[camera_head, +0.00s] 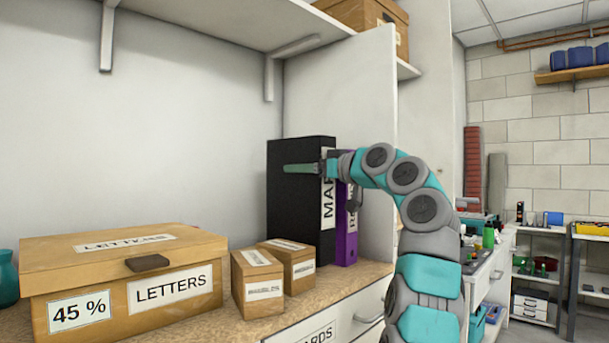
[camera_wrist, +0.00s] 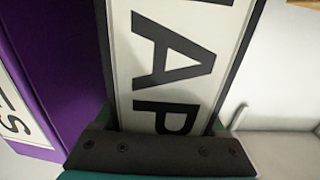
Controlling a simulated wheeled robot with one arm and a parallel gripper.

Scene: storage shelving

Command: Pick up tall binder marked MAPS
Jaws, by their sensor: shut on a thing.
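The tall black binder (camera_head: 290,208) stands upright on the wooden shelf top, its white label partly readable as "MA" in the head view. In the wrist view, the letters "AP" show large on its label (camera_wrist: 178,65). My gripper (camera_head: 310,168) is shut on this binder at its upper part, with one finger lying along its broad left face. The other finger is hidden in the head view. A purple binder (camera_head: 347,225) stands close on its right; it also shows at the left of the wrist view (camera_wrist: 55,60).
Two small cardboard boxes (camera_head: 257,290) (camera_head: 287,262) stand in front left of the binder. A large box marked LETTERS (camera_head: 110,250) is farther left. A white upright panel (camera_head: 350,100) is behind right, and an upper shelf (camera_head: 220,22) hangs above.

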